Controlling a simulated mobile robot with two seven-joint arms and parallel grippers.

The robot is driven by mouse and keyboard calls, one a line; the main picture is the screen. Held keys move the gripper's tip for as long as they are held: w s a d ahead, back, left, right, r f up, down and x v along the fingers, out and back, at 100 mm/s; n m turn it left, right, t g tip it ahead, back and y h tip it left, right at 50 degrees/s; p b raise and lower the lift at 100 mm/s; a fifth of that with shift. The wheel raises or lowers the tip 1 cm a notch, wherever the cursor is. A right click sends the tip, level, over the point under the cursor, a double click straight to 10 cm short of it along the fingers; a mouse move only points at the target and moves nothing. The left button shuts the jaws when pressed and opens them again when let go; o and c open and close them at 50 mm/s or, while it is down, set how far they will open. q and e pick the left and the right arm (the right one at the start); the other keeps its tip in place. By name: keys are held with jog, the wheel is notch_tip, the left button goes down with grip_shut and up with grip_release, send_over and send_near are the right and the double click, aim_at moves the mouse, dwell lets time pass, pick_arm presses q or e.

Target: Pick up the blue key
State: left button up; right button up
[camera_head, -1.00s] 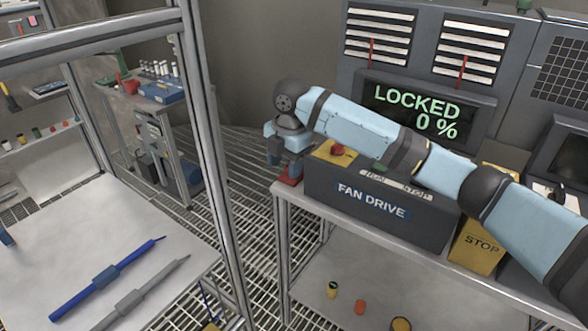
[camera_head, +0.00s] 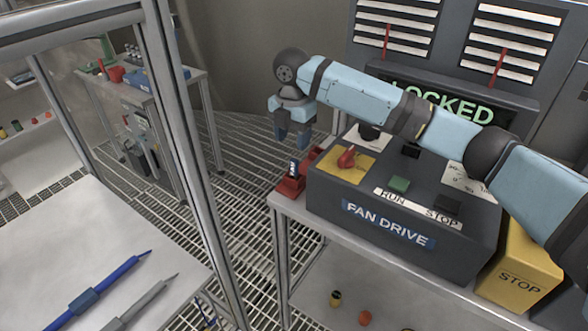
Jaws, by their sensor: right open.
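A small dark blue piece with a pale mark, which looks like the blue key (camera_head: 293,168), stands upright in a red holder (camera_head: 290,187) at the left end of the table beside the fan drive box. My right gripper (camera_head: 292,140) hangs above it, fingers pointing down. Its two blue fingers are apart with nothing visible between them. It appears clear of the key, though the exact height gap is hard to tell. My left gripper is not in view.
The grey fan drive box (camera_head: 400,228) with a red switch (camera_head: 348,157) stands right of the holder. A yellow stop box (camera_head: 521,275) is further right. A metal frame post (camera_head: 190,150) rises at left, before a white table (camera_head: 90,240) with blue and grey tools.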

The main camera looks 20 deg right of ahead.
aim_at(294, 160)
jog(key=f, duration=0.4)
jog(key=shift+w+d+f, duration=0.1)
jog(key=shift+w+f, duration=0.1)
jog(key=shift+f, duration=0.05)
jog(key=f, duration=0.5)
jog(key=shift+d+f, duration=0.1)
jog(key=shift+d, duration=0.1)
grip_shut()
